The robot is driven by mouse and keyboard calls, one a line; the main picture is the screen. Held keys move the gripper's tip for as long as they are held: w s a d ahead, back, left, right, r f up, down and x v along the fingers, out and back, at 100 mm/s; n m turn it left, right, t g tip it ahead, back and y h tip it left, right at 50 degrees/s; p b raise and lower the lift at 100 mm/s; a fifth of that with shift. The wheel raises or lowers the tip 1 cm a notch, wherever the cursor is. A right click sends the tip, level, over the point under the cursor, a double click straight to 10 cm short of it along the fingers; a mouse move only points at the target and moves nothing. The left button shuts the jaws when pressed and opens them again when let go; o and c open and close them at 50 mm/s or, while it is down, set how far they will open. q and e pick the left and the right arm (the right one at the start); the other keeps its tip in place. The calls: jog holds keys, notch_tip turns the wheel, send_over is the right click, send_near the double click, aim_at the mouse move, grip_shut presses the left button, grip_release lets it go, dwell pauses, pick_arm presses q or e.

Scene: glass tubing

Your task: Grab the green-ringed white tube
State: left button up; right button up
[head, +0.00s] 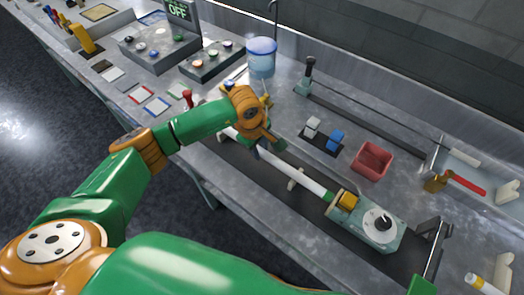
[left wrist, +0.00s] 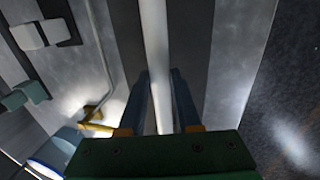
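A long white tube (head: 300,176) lies slantwise along the bench, with a green ring (head: 328,196) near its right end by a grey-green device (head: 370,222). In the left wrist view the tube (left wrist: 155,40) runs between the two dark fingers (left wrist: 159,95). The fingers stand apart on either side of it and do not look closed on it.
A red bin (head: 372,161), a holder with white and blue blocks (head: 322,141) and a blue-lidded tub (head: 261,57) stand behind the tube. A second white tube with a yellow ring (head: 480,283) is at lower right. A white support (head: 296,179) stands beside the long tube.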

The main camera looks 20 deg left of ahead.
pick_arm(q)
grip_shut()
